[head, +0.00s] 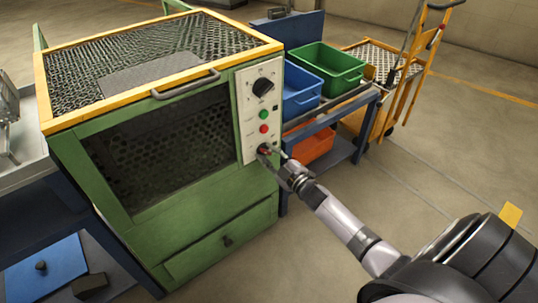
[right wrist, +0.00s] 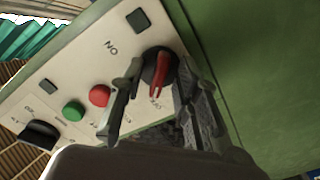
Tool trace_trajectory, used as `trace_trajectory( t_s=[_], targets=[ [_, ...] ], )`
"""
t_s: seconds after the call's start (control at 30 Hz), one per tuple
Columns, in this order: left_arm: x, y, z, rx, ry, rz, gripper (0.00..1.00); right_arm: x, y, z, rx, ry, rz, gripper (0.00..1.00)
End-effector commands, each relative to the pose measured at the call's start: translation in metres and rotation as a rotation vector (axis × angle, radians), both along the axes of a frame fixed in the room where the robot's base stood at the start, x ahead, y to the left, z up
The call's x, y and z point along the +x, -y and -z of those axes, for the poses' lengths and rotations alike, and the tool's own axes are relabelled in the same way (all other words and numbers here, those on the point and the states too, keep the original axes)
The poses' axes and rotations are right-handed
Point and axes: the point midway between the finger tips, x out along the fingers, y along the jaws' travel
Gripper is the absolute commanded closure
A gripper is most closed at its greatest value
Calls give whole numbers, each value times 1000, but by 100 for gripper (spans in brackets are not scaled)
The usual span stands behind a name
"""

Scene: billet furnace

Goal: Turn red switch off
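The red switch (right wrist: 160,70) sits on a round black base at the end of the pale control panel (right wrist: 60,85) in the right wrist view. In the head view the switch (head: 264,150) is at the bottom of the furnace's panel (head: 248,115). Its red handle runs roughly up and down in the wrist view, between labels at either side. My right gripper (right wrist: 160,78) has one finger on each side of the switch, with gaps showing beside the handle. In the head view the gripper (head: 271,155) is at the switch and partly covers it. My left gripper is out of view.
The panel also has a black knob (head: 263,87), a green button (head: 263,114) and a red button (head: 264,128). The green furnace (head: 215,195) has a front handle bar (head: 186,84). Blue (head: 300,92) and green (head: 325,66) bins stand behind.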

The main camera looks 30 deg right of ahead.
Motion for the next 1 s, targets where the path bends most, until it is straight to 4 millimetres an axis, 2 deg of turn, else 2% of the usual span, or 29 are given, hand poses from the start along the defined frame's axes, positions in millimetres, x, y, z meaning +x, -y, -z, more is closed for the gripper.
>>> trace_trajectory(
  t_s=[0.23, 0.37, 0.8, 1.0],
  targets=[
    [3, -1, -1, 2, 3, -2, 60, -2, 0, 0, 1, 1, 1, 70],
    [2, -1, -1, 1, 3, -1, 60, -14, 1, 1, 1, -1, 1, 70],
    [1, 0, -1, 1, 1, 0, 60, -97, 8, 1, 1, -2, 1, 70],
    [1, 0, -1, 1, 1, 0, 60, -117, 9, 0, 1, 0, 0, 70]
  ],
)
